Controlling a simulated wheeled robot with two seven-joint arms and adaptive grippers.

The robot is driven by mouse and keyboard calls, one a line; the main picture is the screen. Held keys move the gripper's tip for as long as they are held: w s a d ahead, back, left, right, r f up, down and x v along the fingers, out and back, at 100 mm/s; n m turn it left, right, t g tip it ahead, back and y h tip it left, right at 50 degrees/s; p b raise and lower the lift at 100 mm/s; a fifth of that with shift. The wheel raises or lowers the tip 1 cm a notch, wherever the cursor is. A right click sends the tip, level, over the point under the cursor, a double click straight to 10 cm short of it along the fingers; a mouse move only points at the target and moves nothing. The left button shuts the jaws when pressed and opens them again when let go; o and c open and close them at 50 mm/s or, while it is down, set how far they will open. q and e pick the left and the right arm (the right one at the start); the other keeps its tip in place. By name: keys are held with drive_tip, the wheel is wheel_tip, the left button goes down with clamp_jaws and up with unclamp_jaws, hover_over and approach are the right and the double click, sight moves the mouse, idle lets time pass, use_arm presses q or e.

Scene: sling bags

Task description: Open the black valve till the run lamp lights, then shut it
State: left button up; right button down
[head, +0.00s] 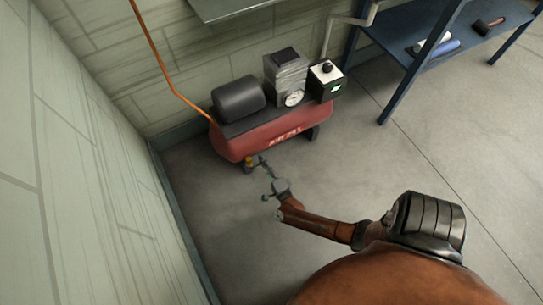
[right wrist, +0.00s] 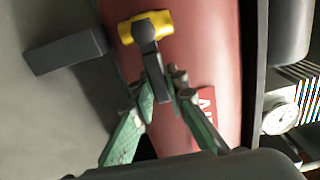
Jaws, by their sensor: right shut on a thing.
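The black valve is a black lever (right wrist: 155,68) on a yellow body (right wrist: 131,26) at the red tank's side. The yellow body (head: 249,160) also shows in the head view, low at the tank's left end. My right gripper (right wrist: 160,88) has its green fingertips closed around the black lever; in the head view it (head: 267,177) reaches the valve from the lower right. A green lamp (head: 336,88) glows on the front of the black-and-white control box (head: 327,73). My left gripper is in neither view.
The compressor's red tank (head: 262,138) carries a black motor (head: 238,97), a grey pump and a dial gauge (head: 293,99). An orange hose (head: 159,58) runs up the wall. A blue shelf (head: 408,45) with tools stands at upper right. The floor (head: 385,155) around is clear.

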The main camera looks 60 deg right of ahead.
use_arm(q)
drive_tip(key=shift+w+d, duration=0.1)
use_arm(e)
drive_tip(key=shift+s+a+f, duration=0.1)
drive_tip(key=shift+a+f, duration=0.05)
drive_tip(key=shift+f, duration=0.05)
drive_tip(key=c, duration=2.2)
unclamp_jaws()
drive_tip(key=o, duration=0.3)
drive_tip(key=shift+r, duration=0.1)
drive_tip(key=shift+s, duration=0.1)
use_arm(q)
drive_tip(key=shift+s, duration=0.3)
use_arm(e)
drive_tip(key=v, duration=1.1)
drive_tip(key=shift+s+a, duration=0.15)
drive_tip(key=shift+s, duration=0.15)
